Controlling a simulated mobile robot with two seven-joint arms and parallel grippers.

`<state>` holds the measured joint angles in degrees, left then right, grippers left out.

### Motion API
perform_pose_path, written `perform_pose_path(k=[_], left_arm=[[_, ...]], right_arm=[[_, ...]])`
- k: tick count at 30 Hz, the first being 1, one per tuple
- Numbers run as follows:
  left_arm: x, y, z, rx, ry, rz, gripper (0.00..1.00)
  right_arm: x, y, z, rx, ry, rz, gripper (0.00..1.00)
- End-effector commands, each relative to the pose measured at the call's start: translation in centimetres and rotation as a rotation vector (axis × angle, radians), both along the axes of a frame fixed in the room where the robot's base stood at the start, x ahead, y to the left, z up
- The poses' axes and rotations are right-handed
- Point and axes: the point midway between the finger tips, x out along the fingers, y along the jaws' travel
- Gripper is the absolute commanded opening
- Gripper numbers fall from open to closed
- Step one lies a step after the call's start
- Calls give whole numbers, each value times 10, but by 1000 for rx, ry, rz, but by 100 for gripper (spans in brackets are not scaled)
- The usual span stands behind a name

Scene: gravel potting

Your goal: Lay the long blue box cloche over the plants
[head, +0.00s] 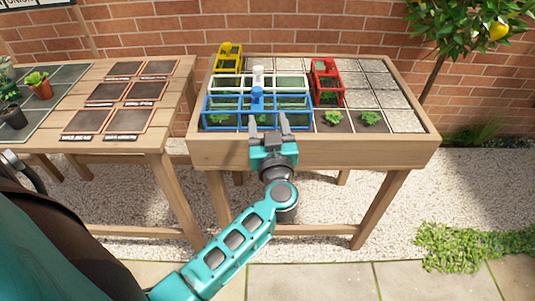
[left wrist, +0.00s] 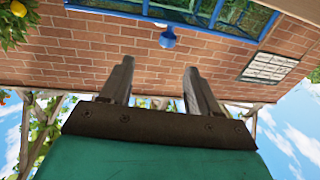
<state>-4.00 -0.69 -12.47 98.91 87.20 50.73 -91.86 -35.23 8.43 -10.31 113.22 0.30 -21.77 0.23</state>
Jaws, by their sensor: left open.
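The long blue box cloche (head: 231,127) stands at the front left of the raised planting table, with clear panes and a blue knob (head: 257,95) on top. Green plants (head: 217,118) show through or beneath its panes; the exact fit around them is not clear. My left gripper (head: 268,121) is open and empty at the cloche's front side, overlapping it in the picture. In the left wrist view the blue knob (left wrist: 168,38) is beyond the fingertips (left wrist: 160,72), roughly between them and apart from them. My right gripper is not in view.
A white cloche (head: 226,83) stands right behind the blue one, a yellow cloche (head: 228,59) at back left, a red cloche (head: 327,84) to the right. Two uncovered plants (head: 333,118) (head: 370,118) sit at the front right. A wooden table (head: 150,104) with dark mats is at left.

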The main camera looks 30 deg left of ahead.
Motion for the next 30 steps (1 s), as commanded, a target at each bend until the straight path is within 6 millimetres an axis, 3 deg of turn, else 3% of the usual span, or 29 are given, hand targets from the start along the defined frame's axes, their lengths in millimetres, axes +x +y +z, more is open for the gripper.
perform_pose_path(k=[4,7,12,14,18,21,25,30], left_arm=[[-11,-30,7,68,-110,-245,61],[-25,-64,-2,85,-112,-479,61],[-65,-112,-53,39,92,-811,61],[-83,-121,-78,7,207,-880,61],[-126,-121,-128,-66,469,-927,61],[-148,-113,-150,-103,599,-905,61],[-162,-106,-163,-125,677,-876,61],[-164,-104,-165,-128,690,-869,61]], right_arm=[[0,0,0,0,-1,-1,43],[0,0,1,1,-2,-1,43],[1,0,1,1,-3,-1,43],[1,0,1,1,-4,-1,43],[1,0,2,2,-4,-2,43],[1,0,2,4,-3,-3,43],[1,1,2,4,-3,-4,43],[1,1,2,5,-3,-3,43]])
